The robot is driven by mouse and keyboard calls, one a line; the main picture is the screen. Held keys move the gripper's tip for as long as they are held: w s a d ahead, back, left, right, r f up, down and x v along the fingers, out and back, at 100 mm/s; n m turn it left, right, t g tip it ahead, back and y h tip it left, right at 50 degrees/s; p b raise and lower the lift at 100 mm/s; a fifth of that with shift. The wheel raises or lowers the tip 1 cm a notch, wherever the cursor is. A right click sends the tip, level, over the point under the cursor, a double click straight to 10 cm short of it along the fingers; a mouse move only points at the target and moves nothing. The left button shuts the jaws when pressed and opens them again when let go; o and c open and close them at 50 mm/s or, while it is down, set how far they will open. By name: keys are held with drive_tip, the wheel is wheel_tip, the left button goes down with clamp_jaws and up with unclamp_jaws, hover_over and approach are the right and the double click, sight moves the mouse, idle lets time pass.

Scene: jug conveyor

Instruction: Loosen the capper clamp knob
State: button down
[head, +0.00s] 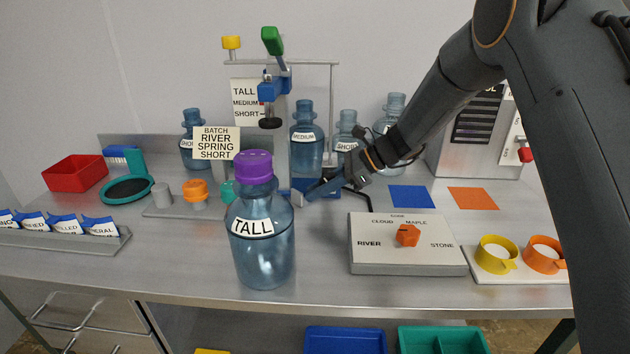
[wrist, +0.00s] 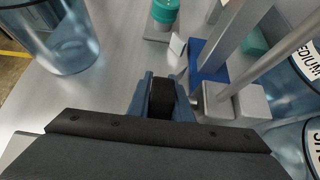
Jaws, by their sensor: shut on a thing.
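The capper is a grey frame (head: 334,110) with a blue head (head: 273,86), a green handle (head: 271,40) and a blue base, behind the tall jug. My gripper (head: 305,196) is low at the front of the capper's base. In the wrist view my gripper (wrist: 163,98) has its blue fingers on both sides of a black knob (wrist: 161,92), shut on it. The knob sits beside a grey block (wrist: 235,105) at the foot of the capper's posts. In the head view the knob is hidden by my gripper. The knob's turn cannot be told.
A blue jug marked TALL (head: 262,250) with a purple cap stands close left of my gripper. The jug marked MEDIUM (head: 306,150) stands in the capper. A selector panel (head: 408,262) with an orange dial lies to the right.

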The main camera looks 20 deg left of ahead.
sight(336, 175)
drive_tip(key=h+p, duration=0.3)
drive_tip(key=d+t+h+p, duration=0.1)
drive_tip(key=shift+w+f+h, duration=0.15)
drive_tip(key=shift+f+h, duration=0.25)
drive_tip(key=shift+d+f+p, duration=0.1)
drive_tip(key=shift+d+p, duration=0.05)
drive_tip(key=shift+p, duration=0.15)
drive_tip(key=c, duration=1.9)
unclamp_jaws()
drive_tip(key=shift+o, duration=0.2)
drive_tip(key=shift+b+v, duration=1.2)
drive_tip(key=shift+v, duration=2.7)
